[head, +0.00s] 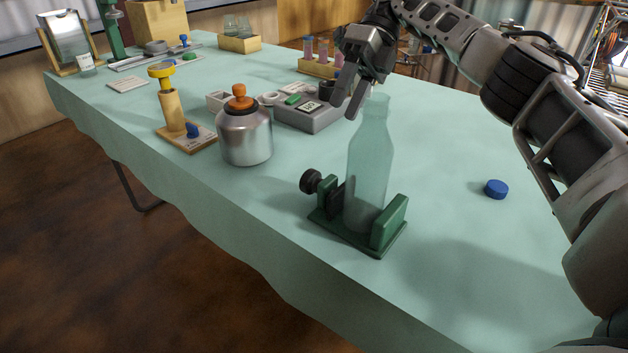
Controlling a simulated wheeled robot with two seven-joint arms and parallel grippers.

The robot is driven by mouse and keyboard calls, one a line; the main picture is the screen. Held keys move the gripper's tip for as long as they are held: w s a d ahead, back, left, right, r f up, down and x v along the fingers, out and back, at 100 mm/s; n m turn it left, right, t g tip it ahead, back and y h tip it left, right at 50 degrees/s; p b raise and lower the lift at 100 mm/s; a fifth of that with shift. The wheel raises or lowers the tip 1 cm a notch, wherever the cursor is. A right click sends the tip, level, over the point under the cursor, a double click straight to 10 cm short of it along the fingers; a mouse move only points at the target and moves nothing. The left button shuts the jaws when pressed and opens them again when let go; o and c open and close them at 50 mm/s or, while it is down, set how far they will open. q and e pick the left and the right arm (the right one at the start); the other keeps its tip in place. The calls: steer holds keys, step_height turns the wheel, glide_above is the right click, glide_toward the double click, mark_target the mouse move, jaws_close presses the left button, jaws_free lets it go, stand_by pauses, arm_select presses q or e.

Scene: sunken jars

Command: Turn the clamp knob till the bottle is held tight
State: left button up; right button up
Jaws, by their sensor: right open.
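A green clamp (393,222) stands on the table near its front edge. Its black knob (311,181) sticks out on the left side. A translucent teal bottle (371,160) stands upright in the clamp, between the dark jaw pad (336,200) on the left and the green wall on the right. I cannot tell whether the pad touches the bottle. My right gripper (345,96) is open and empty, above and to the left of the bottle's neck, well above the knob. The fingers point down. My left gripper is not in view.
A blue cap (496,189) lies to the right. A silver canister (244,136) with an orange top stands left of the clamp. Behind it are a grey device (309,116) and a rack of tubes (318,68).

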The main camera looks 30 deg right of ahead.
mark_target(315, 171)
steer(key=b+x, duration=0.9)
steer(key=x, duration=0.2)
steer(key=shift+f, duration=0.4)
steer(key=shift+x, duration=1.05)
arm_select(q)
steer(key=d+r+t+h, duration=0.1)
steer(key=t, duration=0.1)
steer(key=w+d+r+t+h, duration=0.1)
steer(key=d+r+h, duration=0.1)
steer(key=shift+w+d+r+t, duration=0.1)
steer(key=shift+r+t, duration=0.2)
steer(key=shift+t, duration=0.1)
arm_select(e)
steer(key=shift+a+r, duration=0.15)
steer(key=shift+r, duration=0.05)
steer(key=c, duration=0.7)
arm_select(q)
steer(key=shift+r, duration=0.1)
